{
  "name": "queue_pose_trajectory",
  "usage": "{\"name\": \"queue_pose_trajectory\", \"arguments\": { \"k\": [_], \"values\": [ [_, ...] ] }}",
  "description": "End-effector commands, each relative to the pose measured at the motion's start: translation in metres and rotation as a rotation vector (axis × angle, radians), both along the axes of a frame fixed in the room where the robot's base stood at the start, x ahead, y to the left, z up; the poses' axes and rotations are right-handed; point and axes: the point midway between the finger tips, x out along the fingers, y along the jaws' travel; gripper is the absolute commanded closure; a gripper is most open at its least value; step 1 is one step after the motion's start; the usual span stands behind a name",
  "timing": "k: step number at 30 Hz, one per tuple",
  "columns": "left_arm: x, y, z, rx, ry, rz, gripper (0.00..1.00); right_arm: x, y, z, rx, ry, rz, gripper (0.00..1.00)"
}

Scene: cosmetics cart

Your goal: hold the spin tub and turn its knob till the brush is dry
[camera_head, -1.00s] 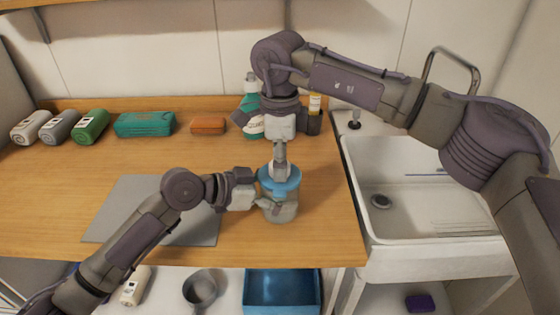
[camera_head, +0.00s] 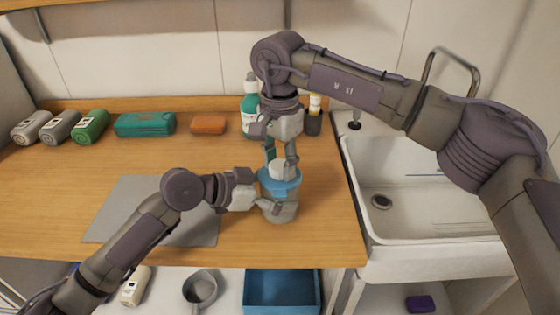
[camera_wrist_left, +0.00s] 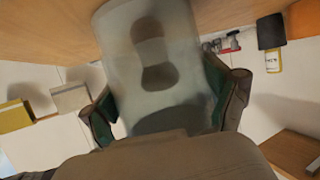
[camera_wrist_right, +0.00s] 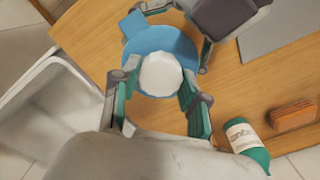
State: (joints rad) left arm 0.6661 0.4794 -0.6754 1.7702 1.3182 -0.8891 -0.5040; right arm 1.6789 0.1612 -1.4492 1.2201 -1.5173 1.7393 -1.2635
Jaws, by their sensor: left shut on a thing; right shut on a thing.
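The spin tub (camera_head: 281,208) stands upright on the wooden counter near its front edge, a cloudy see-through tub with a blue lid (camera_head: 279,183). A white round knob (camera_wrist_right: 161,74) sits on top of the lid. My left gripper (camera_head: 262,204) is shut around the tub's side; in the left wrist view its fingers flank the tub wall (camera_wrist_left: 155,60), and a dark blurred shape shows inside. My right gripper (camera_head: 281,163) comes down from above with its fingers on both sides of the knob. The brush cannot be made out clearly.
A grey mat (camera_head: 130,205) lies left of the tub. A green-labelled bottle (camera_head: 250,100) and a dark cup (camera_head: 313,125) stand behind. Rolled towels (camera_head: 90,126), a teal pack (camera_head: 145,124) and an orange block (camera_head: 208,125) line the back. The sink (camera_head: 420,200) is at right.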

Motion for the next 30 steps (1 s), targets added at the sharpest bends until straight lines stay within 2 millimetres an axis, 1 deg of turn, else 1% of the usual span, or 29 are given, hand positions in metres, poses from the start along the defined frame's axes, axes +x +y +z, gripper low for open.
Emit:
{"name": "queue_pose_trajectory", "arguments": {
  "k": [6,19,20,21,24,30],
  "values": [
    [-0.0006,-0.0001,-0.0001,0.001,0.000,-0.002,0.61,0.0016,-0.0014,0.0005,-0.002,-0.003,0.038,0.91],
    [-0.0009,-0.0002,-0.0001,0.001,0.000,-0.002,0.61,0.0019,-0.0017,0.0004,-0.002,-0.005,0.043,0.91],
    [-0.0009,-0.0003,0.0000,0.001,0.000,-0.002,0.61,0.0019,-0.0017,0.0004,-0.002,-0.005,0.043,0.51],
    [-0.0008,-0.0003,0.0000,0.001,0.000,-0.002,0.61,0.0018,-0.0016,0.0004,-0.001,-0.004,0.043,0.44],
    [-0.0007,-0.0003,0.0000,0.000,0.000,-0.002,0.61,0.0014,-0.0012,0.0003,-0.001,-0.003,0.044,0.30],
    [-0.0005,-0.0003,0.0001,0.000,0.000,-0.001,0.61,0.0008,-0.0006,0.0001,-0.001,-0.002,0.046,0.30]
  ]
}}
